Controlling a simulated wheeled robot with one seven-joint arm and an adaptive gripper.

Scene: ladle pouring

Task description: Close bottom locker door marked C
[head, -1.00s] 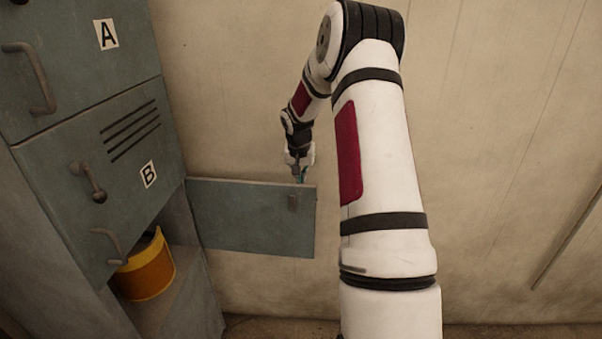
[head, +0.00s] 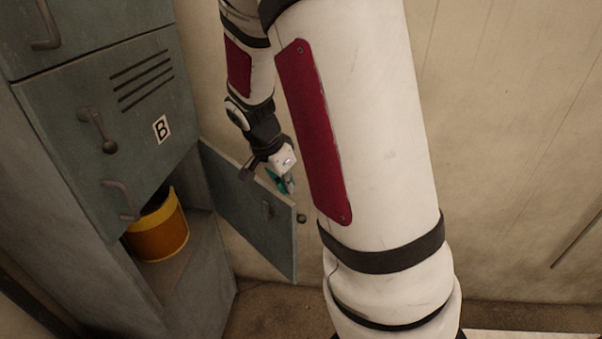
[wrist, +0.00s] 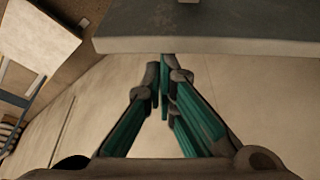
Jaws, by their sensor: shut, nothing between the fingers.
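The bottom locker door (head: 250,222) stands open, swung out from the right side of the bottom compartment. My gripper (head: 285,186) is at the door's top edge near the free end, seemingly on the outer side. In the wrist view, the shut, empty fingers (wrist: 163,75) point at the door's grey edge (wrist: 210,46). I cannot tell if they touch it.
The open compartment holds a yellow-orange container (head: 160,232), inside the locker. The middle door marked B (head: 105,140) is closed above it. A beige wall (head: 520,120) stands behind the door. Floor (head: 275,310) shows below the door.

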